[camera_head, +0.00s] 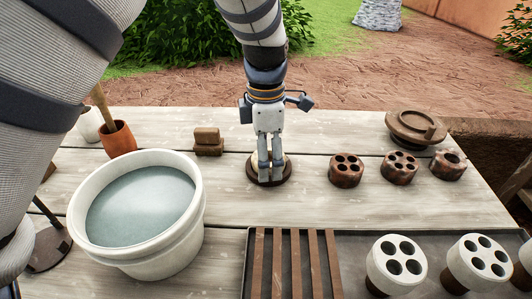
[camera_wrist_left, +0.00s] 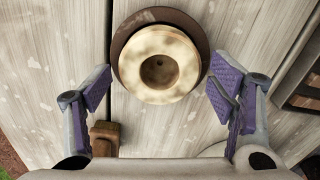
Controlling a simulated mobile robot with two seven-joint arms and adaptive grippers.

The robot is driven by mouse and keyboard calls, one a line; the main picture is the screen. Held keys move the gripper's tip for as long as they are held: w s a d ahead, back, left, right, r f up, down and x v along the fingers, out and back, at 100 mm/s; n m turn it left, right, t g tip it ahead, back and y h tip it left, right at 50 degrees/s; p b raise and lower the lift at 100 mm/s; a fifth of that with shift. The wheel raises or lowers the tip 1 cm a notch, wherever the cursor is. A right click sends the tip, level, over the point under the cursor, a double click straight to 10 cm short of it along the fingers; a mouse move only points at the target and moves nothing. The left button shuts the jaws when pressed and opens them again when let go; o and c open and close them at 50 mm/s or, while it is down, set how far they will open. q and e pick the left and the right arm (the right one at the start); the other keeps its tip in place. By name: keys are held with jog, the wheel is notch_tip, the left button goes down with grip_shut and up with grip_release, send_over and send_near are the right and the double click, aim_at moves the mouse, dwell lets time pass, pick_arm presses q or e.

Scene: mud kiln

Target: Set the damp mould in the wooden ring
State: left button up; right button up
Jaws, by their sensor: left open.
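The damp mould (camera_wrist_left: 152,83) is a round, cream, blotchy piece with a small dark hole in its middle. It sits on the dark brown wooden ring (camera_wrist_left: 124,40), which shows around its top and sides in the left wrist view; the mould covers the ring's lower edge there. I cannot tell whether it is fully seated. In the head view the ring (camera_head: 270,181) stands mid-table, the mould mostly hidden behind my fingers. My left gripper (camera_head: 271,170) points down over them. Its fingers (camera_wrist_left: 161,92) are open, one on each side of the mould, apart from it.
A white bucket of water (camera_head: 190,237) stands at left, near a terracotta pot (camera_head: 118,141) and small brown blocks (camera_head: 208,143). Several brown holed pieces (camera_head: 346,171) and a round wooden piece (camera_head: 415,125) stand right. A slatted tray (camera_head: 345,246) with white holed pieces lies in front.

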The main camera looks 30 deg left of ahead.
pick_arm(q)
notch_tip(320, 180, up, 12)
jog(key=shift+p, duration=0.35)
